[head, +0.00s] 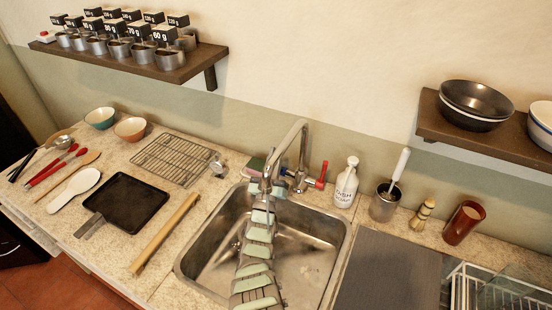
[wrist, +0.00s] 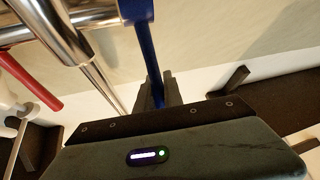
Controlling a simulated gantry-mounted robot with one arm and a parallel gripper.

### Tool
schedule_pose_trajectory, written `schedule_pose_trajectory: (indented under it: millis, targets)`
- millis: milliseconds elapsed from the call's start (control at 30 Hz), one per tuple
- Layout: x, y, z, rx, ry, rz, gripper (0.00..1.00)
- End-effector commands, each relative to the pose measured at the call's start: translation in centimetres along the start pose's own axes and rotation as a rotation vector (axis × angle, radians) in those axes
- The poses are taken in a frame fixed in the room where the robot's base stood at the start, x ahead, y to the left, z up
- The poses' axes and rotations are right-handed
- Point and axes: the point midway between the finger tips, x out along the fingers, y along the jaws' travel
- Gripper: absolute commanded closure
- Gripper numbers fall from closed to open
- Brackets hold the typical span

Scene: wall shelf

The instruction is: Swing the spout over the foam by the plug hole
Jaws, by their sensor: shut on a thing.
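The chrome spout (head: 301,140) rises behind the sink (head: 340,245) and arches forward and left; its outlet end is close to my gripper. A red tap lever (head: 321,175) points right at its base. In the wrist view, the red lever (wrist: 30,75) and chrome pipes (wrist: 62,35) are at left. A blue tap lever (wrist: 147,45) runs between the fingers of my gripper (wrist: 165,92), which is shut on it. In the head view, my gripper (head: 267,187) is over the back left of the sink. A few pale flecks (head: 312,268) lie on the basin floor. My arm covers part of the basin, and I cannot make out the plug hole.
A soap bottle (head: 346,184) and a metal pot (head: 385,201) stand right of the tap. Shelves hang above.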

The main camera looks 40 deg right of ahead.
Motion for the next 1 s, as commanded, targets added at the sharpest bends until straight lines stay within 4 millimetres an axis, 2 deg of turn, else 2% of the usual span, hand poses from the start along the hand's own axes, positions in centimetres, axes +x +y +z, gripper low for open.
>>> schedule_pose_trajectory:
  millis: [233, 267, 500, 1000]
  targets:
    - [0.09, 0.02, -0.13, 0.001, 0.002, 0.001, 1.00]
    - [0.10, 0.02, -0.14, 0.001, 0.002, 0.001, 0.87]
    - [0.07, 0.02, -0.06, 0.000, 0.000, 0.001, 0.67]
    - [0.33, 0.08, -0.21, 0.002, -0.017, -0.001, 0.67]
